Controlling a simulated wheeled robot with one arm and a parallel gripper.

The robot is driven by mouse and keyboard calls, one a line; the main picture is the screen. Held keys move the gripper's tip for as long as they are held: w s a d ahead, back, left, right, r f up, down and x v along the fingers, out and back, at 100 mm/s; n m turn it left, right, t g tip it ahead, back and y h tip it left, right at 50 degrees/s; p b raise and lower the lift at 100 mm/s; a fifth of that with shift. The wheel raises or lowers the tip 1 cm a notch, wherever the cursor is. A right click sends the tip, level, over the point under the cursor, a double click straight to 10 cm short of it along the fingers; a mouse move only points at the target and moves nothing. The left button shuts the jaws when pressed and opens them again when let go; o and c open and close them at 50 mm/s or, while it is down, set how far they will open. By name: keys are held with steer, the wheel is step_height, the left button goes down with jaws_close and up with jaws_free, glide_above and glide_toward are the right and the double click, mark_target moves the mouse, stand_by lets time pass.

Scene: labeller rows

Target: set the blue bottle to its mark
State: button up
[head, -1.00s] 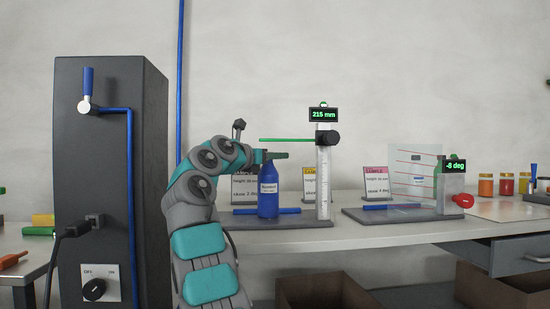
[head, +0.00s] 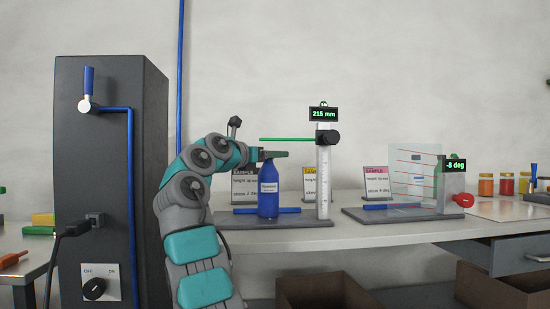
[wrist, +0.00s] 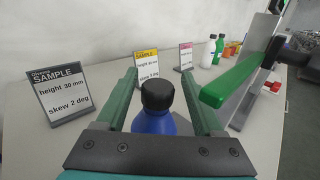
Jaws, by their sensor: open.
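The blue bottle (head: 268,200) stands upright on the dark base of the height gauge, in front of a blue bar (head: 289,210). Its black cap (wrist: 157,95) shows in the wrist view. My gripper (head: 280,154) is at the bottle's top in the head view. In the wrist view its two green fingers (wrist: 159,78) are open, one on each side of the cap, with gaps visible. The gauge (head: 324,180) reads 215 mm, and its green arm (head: 287,139) is above my gripper. A sample card (wrist: 60,92) reads height 30 mm, skew 2 deg.
Yellow (head: 310,183) and pink (head: 375,183) cards stand behind. A second station at right has a clear panel (head: 412,175) and a display (head: 456,166) reading -8 deg. Several jars (head: 486,185) stand farther right. The gauge's green arm (wrist: 240,80) is close right of my fingers.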

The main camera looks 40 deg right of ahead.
mark_target(263, 171)
steer(key=b+v, duration=0.1)
steer(key=v, duration=0.2)
steer(key=shift+s+a, duration=0.1)
steer(key=shift+a, duration=0.2)
steer(key=v, duration=0.6)
steer(key=shift+a, duration=0.3)
stand_by(0.4)
